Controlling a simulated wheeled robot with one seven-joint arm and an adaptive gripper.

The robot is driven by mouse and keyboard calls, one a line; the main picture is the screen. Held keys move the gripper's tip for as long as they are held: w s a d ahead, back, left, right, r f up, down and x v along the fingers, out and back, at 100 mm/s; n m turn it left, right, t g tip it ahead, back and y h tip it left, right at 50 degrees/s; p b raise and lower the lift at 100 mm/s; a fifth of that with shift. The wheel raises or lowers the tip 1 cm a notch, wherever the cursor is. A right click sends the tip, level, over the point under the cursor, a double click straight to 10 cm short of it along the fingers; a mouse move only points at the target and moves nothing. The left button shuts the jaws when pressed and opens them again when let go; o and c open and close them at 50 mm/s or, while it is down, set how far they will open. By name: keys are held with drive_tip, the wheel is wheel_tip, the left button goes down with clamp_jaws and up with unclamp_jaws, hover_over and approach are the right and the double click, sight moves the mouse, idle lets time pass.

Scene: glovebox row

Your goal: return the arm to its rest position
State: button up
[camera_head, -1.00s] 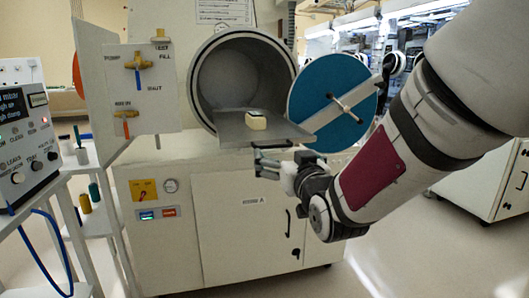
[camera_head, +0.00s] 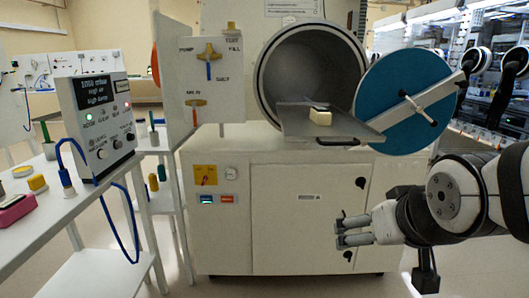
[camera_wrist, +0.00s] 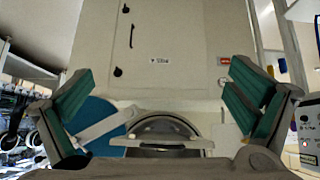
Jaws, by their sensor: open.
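My gripper (camera_head: 352,231) is in front of the white cabinet, low and to the right in the head view. It is open and empty. In the wrist view its two green-padded fingers (camera_wrist: 160,97) stand wide apart with nothing between them. My arm comes in from the right edge of the head view, with the forearm about level. The wrist view appears upside down, with the cabinet door (camera_wrist: 150,50) beyond the fingers and the round chamber (camera_wrist: 165,130) below it.
A cream block (camera_head: 320,116) sits on the tray (camera_head: 345,128) sticking out of the open chamber (camera_head: 312,70). The blue round door (camera_head: 405,98) hangs open to the right. A side table (camera_head: 70,200) with an instrument box (camera_head: 97,118) stands left. Floor is open at lower right.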

drive_tip(key=s+f+g, duration=0.2)
drive_tip(key=s+g, duration=0.6)
drive_tip(key=s, duration=1.6)
wheel_tip(320, 180, up, 22)
drive_tip(key=t+p, duration=0.3)
drive_tip(key=p, duration=1.7)
drive_tip(key=shift+w+r+t+p, duration=0.15)
drive_tip(key=shift+r+t+p, duration=0.05)
drive_tip(key=shift+t+p, duration=0.15)
